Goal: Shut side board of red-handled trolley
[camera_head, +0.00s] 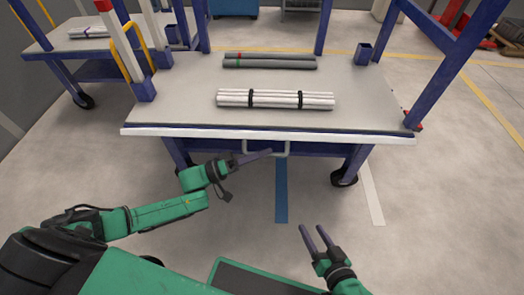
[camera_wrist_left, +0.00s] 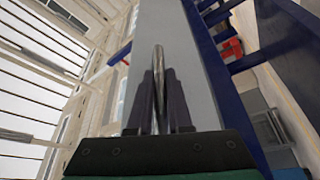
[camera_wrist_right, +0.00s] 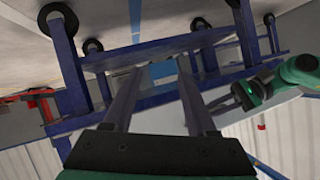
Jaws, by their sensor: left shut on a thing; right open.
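The blue-framed trolley (camera_head: 160,110) with a grey top stands in front of me. Its near side board (camera_head: 330,137) shows as a pale strip along the front edge, and I cannot tell its exact tilt. A grey metal handle (camera_head: 283,150) is below that edge; it shows between the fingers in the left wrist view (camera_wrist_left: 158,70). My left gripper (camera_head: 262,155) is shut on this handle, partly hiding it. My right gripper (camera_head: 312,228) is open and empty, low in front of the trolley and apart from it. A red tip (camera_head: 103,5) tops a white post at the left.
Strapped white pipes (camera_head: 275,99) and dark grey pipes (camera_head: 270,61) lie on the trolley top. Another blue-framed trolley (camera_head: 60,40) stands at the back left. Blue posts rise at the right. The floor (camera_head: 430,210) at front right is clear.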

